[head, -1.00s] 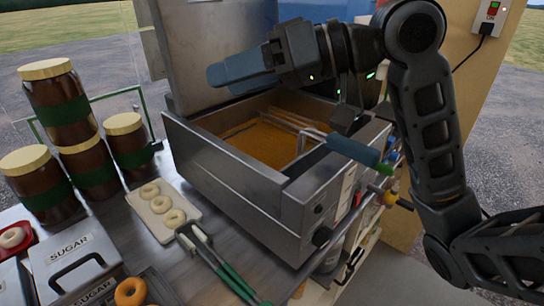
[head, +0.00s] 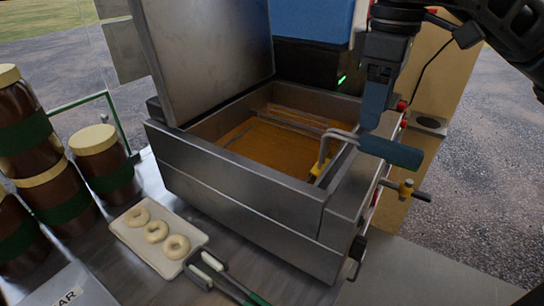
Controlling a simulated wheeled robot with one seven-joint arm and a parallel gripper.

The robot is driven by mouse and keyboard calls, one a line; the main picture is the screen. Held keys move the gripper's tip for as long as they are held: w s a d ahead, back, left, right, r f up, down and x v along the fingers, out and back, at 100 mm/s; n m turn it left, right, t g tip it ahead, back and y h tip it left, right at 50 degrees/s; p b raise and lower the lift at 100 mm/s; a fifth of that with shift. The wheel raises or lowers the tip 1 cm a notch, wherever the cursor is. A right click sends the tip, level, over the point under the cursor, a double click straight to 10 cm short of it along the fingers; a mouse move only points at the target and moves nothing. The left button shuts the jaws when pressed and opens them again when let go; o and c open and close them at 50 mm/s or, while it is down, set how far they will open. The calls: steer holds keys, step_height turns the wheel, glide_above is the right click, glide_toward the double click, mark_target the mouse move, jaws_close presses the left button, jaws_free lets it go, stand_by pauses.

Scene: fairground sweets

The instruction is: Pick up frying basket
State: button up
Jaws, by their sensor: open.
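The frying basket's handle shows in the head view, with a teal grip (head: 392,152) sticking out over the fryer's right edge and a bent metal rod (head: 338,137) leading down into the fryer. The basket itself sits low in the orange oil and is mostly hidden. My gripper (head: 372,122) points down from above, right at the inner end of the teal grip. It is open; one blue finger shows in front of the rod's end, and I cannot tell whether it touches the handle. The other finger is hidden.
The metal fryer (head: 230,185) stands on the counter with its lid (head: 205,60) raised at the back left. A tray (head: 125,235) of doughnuts, tongs (head: 225,280) and brown jars (head: 103,165) stand left. A yellow-hubbed valve (head: 406,188) sticks out below the handle.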

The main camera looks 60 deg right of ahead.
mark_target(366, 135)
steer(key=f, duration=0.7)
steer(key=shift+w+f, duration=0.15)
steer(key=shift+w, duration=0.1)
steer(key=shift+c, duration=0.3)
jaws_close()
